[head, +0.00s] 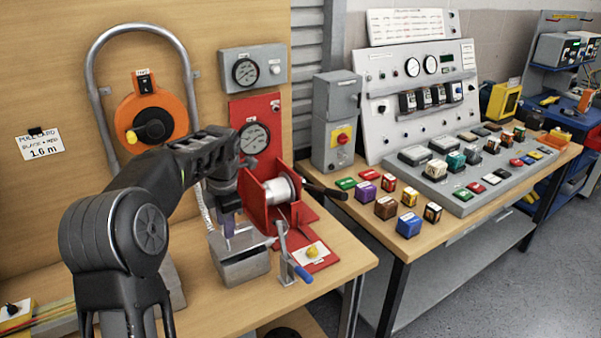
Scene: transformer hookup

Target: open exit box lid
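A small grey metal box (245,268), which I take to be the exit box, stands on the wooden bench left of the red winch stand. My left arm reaches in from the left, and its gripper (229,232) points down at the top of this box. The fingertips are at or just above the box's top, near its back left part; I cannot tell whether they touch it. The wrist and fingers hide part of the lid, so how far it is open is unclear. The finger gap is too small to read. My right gripper is out of view.
An orange reel (160,108) hangs behind my arm. The right bench holds a grey control panel (420,100) and several coloured blocks.

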